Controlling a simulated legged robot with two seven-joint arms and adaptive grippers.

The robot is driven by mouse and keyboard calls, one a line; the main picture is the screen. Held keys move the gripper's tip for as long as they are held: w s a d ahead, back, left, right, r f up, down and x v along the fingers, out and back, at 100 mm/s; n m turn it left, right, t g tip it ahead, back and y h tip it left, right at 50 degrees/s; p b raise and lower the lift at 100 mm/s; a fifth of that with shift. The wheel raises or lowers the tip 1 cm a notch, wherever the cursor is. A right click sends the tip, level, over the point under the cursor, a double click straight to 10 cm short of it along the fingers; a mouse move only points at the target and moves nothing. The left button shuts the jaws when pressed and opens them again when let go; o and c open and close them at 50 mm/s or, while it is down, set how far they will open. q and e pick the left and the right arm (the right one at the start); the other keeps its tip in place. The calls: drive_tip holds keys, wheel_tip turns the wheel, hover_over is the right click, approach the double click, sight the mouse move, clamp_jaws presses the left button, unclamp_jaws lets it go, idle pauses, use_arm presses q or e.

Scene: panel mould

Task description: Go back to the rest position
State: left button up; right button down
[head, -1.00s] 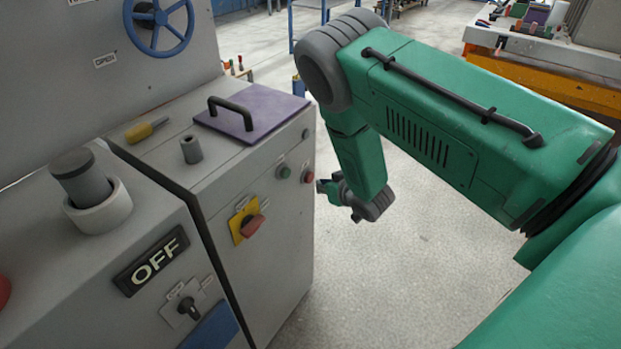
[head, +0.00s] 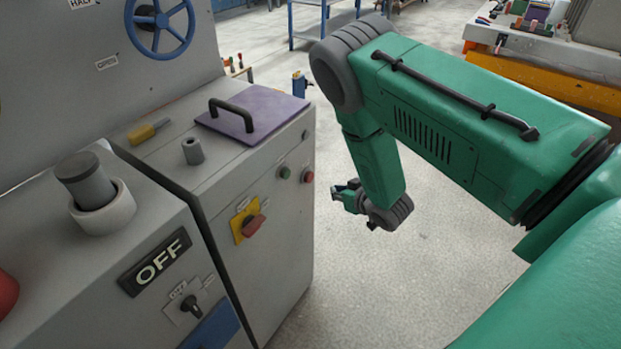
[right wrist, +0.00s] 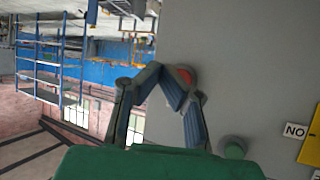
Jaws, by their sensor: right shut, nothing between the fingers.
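My right gripper (head: 347,191) hangs at the end of my green right arm, over the floor just right of the grey machine cabinet (head: 262,275). It points toward the cabinet's side and is apart from it. In the right wrist view its fingers (right wrist: 170,88) meet at their tips, shut with nothing between them. Behind them is the cabinet's grey front, with a red button (right wrist: 184,76) partly hidden by the fingertips and a green button (right wrist: 233,148). My left gripper is not in view.
The cabinet carries a purple plate with a black handle (head: 254,110), a yellow-handled tool (head: 146,131), a yellow-backed red switch (head: 250,222) and an OFF sign (head: 155,262). A blue handwheel (head: 160,25) is above. An orange-edged bench (head: 545,75) stands at the back right. The floor between is clear.

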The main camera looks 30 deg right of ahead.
idle(0.3)
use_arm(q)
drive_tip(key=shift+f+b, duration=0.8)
use_arm(e)
drive_tip(key=s+a+f+g, duration=0.1)
drive_tip(key=s+a+g, duration=0.3)
drive_tip(key=s, duration=0.6)
drive_tip(key=s+a+f+n+g, duration=0.1)
drive_tip(key=s+a, duration=0.4)
drive_tip(key=s, duration=0.6)
drive_tip(key=s+a+f+g, duration=0.2)
drive_tip(key=s+a+g, duration=0.2)
drive_tip(key=s, duration=0.7)
drive_tip(key=g, duration=0.2)
drive_tip(key=shift+a+f+g, duration=0.3)
drive_tip(key=shift+f, duration=0.1)
drive_tip(key=shift+w, duration=0.2)
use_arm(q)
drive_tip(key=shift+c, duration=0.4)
use_arm(e)
drive_tip(key=shift+f, duration=0.1)
